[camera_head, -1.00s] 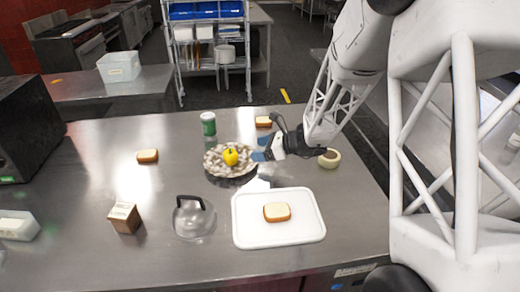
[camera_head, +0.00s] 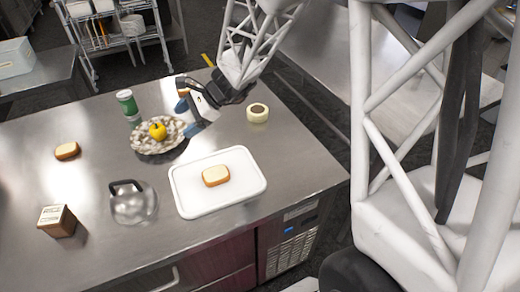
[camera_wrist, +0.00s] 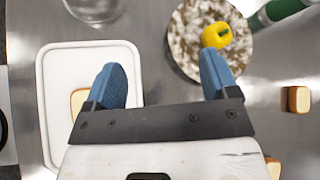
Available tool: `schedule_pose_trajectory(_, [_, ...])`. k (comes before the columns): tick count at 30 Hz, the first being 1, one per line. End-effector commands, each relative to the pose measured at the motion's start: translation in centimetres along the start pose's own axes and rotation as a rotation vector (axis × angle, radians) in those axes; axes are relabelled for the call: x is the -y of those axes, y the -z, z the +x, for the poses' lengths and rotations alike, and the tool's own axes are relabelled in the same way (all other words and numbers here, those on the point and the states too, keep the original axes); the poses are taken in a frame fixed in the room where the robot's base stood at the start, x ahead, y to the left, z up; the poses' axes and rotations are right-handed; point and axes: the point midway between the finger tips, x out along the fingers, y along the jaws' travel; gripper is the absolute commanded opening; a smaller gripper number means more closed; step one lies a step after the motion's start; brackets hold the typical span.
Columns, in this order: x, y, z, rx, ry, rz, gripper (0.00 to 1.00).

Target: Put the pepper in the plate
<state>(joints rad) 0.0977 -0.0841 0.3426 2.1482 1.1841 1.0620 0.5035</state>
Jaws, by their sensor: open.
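The yellow pepper (camera_head: 158,131) rests on the speckled plate (camera_head: 145,146) toward the back of the steel table. In the wrist view the pepper (camera_wrist: 216,35) lies on the plate (camera_wrist: 186,52) near its right side. My gripper (camera_head: 186,112) is just right of the plate in the head view, above the table. In the wrist view its two blue fingers are spread wide with nothing between them, and the right finger overlaps the plate's lower edge. The gripper (camera_wrist: 163,85) is apart from the pepper.
A white cutting board (camera_head: 190,203) holds a bread slice (camera_head: 216,176). A glass lid (camera_head: 134,205), a wooden box (camera_head: 57,221), another bread slice (camera_head: 67,151), a green can (camera_head: 126,101) and a small round jar (camera_head: 257,113) stand around.

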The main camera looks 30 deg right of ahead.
Motion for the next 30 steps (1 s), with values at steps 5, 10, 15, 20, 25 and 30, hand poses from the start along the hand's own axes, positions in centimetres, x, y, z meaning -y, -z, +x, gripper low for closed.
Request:
schedule_pose_trajectory(5, [-3.9,-2.9,-2.2,-0.087,-0.091,-0.204,0.80])
schedule_pose_trajectory(10, [-7.5,-4.9,-4.4,-0.173,-0.180,-0.397,0.80])
schedule_pose_trajectory(15, [-11.1,-6.5,-6.7,-0.261,-0.272,-0.588,0.80])
schedule_pose_trajectory(20, [-14.3,-7.5,-8.9,-0.346,-0.361,-0.764,0.80])
schedule_pose_trajectory(25, [-17.6,-8.3,-11.3,-0.437,-0.460,-0.945,0.80])
schedule_pose_trajectory(30, [-20.7,-8.7,-13.7,-0.533,-0.564,-1.120,0.80])
